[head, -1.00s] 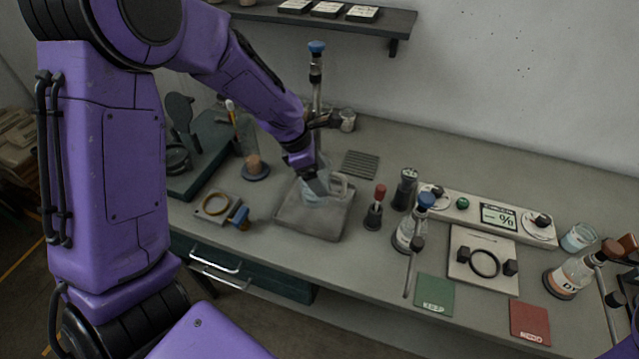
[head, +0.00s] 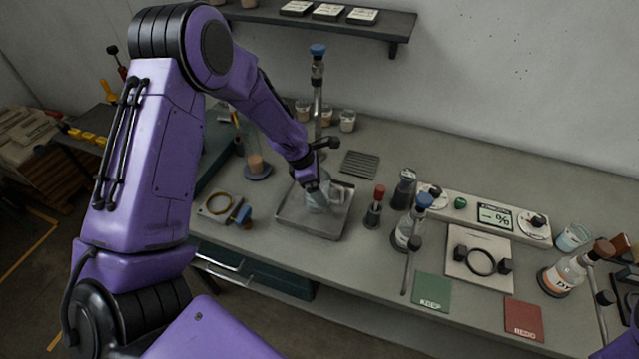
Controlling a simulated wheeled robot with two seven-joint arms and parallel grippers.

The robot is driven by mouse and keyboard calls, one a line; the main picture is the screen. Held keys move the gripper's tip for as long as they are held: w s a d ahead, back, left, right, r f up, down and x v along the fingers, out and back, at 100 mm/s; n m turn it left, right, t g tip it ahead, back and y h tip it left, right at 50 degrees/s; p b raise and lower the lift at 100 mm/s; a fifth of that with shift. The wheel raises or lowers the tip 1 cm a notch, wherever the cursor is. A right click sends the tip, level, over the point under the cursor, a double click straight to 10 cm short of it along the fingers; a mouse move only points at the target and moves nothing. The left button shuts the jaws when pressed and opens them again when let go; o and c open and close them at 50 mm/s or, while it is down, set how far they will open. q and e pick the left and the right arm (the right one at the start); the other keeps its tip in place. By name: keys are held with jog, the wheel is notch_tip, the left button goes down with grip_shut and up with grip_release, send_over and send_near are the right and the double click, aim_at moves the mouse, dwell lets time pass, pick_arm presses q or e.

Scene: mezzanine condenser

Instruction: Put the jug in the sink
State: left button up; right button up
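The jug (head: 317,204) is a small clear vessel with a pale handle on its right side. My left gripper (head: 316,188) reaches down over the sink and appears shut on the jug's upper part. The gripper and wrist hide part of the jug, and I cannot tell whether its base touches the sink floor. My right gripper is not in view.
Right of the sink stand a red-topped bottle (head: 374,208) and a blue-stoppered flask (head: 407,232). A slotted drain plate (head: 361,164) lies behind. A ring and blue clamp (head: 240,213) lie left. A shelf (head: 350,22) overhangs the back.

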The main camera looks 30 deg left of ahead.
pick_arm(q)
jog(key=shift+o, duration=0.3)
jog(key=shift+a+r, duration=0.1)
jog(key=shift+r, duration=0.25)
jog(key=s+a+r+b, duration=0.4)
jog(key=s+a, duration=0.4)
jog(key=a, duration=0.3)
jog(key=shift+r, duration=0.15)
